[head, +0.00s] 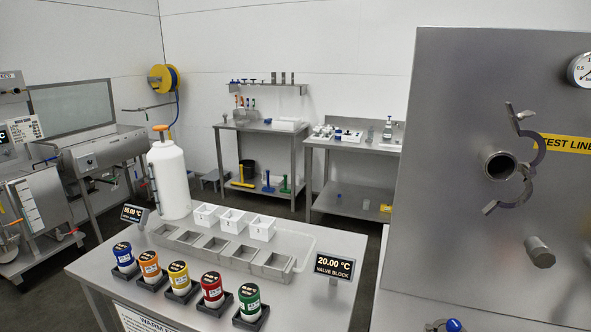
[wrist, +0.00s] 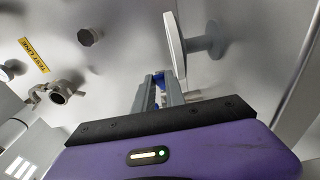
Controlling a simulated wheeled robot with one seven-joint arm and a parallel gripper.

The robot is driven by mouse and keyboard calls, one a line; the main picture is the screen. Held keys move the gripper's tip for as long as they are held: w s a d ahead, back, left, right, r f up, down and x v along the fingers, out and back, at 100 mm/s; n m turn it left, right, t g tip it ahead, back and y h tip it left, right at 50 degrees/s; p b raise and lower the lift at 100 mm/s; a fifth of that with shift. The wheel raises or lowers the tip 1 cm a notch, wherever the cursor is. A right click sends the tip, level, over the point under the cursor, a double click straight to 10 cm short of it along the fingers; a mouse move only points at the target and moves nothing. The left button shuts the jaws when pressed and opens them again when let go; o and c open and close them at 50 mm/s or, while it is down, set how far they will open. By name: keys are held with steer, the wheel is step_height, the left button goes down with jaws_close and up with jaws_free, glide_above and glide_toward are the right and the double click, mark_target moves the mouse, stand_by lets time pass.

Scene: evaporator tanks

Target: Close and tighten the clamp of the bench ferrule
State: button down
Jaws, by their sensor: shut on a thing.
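In the wrist view, my gripper (wrist: 163,82) is shut on a small blue part (wrist: 160,76), mostly hidden between the fingers. It may belong to the clamp; I cannot tell. Just beyond the fingertips, a pale disc seen edge-on (wrist: 173,46) joins a grey stem and round flange (wrist: 214,39), which look like the bench ferrule. No clamp can be clearly made out around it. In the head view, a blue knob (head: 453,325) with metal pieces beside it shows at the bottom edge, cut off. My gripper cannot be made out there.
A steel panel (head: 455,120) at the right carries a pipe ferrule (head: 497,165) with a hinged clamp hanging open (head: 527,185), a plug (head: 539,251), a gauge (head: 581,70) and a yellow TEST LINE label (head: 563,143). A table (head: 330,246) with coloured jars stands left of it.

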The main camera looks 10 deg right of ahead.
steer(key=shift+d+f+n+t+y+b, duration=0.2)
steer(key=shift+d+n+t+y+b, duration=0.15)
steer(key=shift+y, duration=0.25)
steer(key=shift+w+d+r+n+t+y+b, duration=0.1)
steer(key=shift+n+t+y+b, duration=0.1)
steer(key=shift+n+y, duration=0.25)
steer(key=shift+d+r+n+t+y+b, duration=0.15)
steer(key=shift+n+y, duration=0.15)
steer(key=shift+y, duration=0.25)
steer(key=shift+f, duration=0.15)
steer(key=shift+w+d+n+t+y, duration=0.15)
steer(key=shift+d+n+y, duration=0.15)
steer(key=shift+n+y, duration=0.4)
steer(key=shift+w+d+n+t+y, duration=0.15)
steer(key=shift+d+n+y, duration=0.2)
steer(key=shift+y, duration=0.65)
steer(key=shift+s, duration=0.1)
steer(key=y, duration=0.1)
steer(key=n, duration=0.1)
steer(key=y+b, duration=0.1)
steer(key=shift+w+d+f+n+y, duration=0.1)
steer(key=shift+w+d+n+y, duration=0.2)
steer(key=shift+n, duration=0.05)
steer(key=shift+d+n+y, duration=0.15)
steer(key=shift+n+y, duration=0.15)
steer(key=shift+y, duration=0.1)
